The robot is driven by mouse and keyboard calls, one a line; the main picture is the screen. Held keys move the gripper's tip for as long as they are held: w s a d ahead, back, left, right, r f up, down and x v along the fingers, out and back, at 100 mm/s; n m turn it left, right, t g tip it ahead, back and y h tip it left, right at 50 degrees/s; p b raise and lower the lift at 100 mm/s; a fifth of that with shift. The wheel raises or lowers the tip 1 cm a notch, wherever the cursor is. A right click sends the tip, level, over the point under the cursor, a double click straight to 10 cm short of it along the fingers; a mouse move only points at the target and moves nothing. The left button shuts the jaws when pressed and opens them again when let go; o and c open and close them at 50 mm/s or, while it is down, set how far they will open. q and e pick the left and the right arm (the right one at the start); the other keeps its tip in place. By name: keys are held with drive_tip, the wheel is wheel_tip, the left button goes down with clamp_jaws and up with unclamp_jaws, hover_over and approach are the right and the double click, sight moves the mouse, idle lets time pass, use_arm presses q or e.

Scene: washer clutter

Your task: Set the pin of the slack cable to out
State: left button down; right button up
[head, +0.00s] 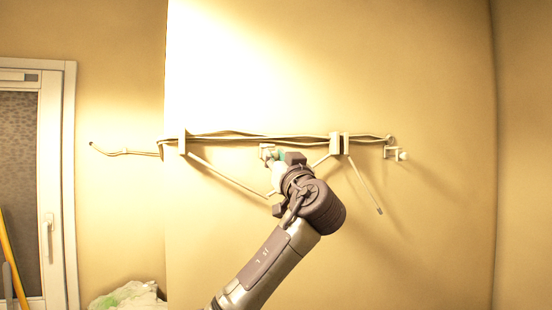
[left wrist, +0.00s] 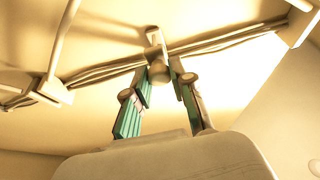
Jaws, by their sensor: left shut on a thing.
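My left gripper (head: 272,157) reaches up to the wall in the head view and is shut on a small round pin knob. In the left wrist view its teal-padded fingers (left wrist: 160,80) stand on both sides of the pin knob (left wrist: 158,72). A pale bracket (head: 265,149) shows just beyond the fingertips; they partly hide the knob in the head view. Several cables (head: 230,135) run sideways along the wall, also seen in the left wrist view (left wrist: 215,40). Which one is slack, I cannot tell. My right gripper is not in view.
Pale clamps (head: 182,142) and (head: 335,144) hold the cables. A second bracket with a white knob (head: 402,156) is at the right. A thin rod (head: 366,187) slants down from the right clamp. A bag (head: 130,296) lies at the lower left; the wall below is clear.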

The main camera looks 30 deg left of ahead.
use_arm(q)
drive_tip(key=shift+s+d+f+b, duration=0.15)
drive_tip(key=shift+d+b, duration=0.05)
drive_tip(key=shift+b, duration=0.15)
drive_tip(key=shift+s+d+b, duration=0.95)
drive_tip(key=shift+d+b, duration=0.15)
drive_tip(key=shift+b, duration=0.1)
drive_tip(key=c, duration=1.4)
unclamp_jaws()
drive_tip(key=shift+o, duration=2)
drive_tip(key=shift+s+d, duration=0.15)
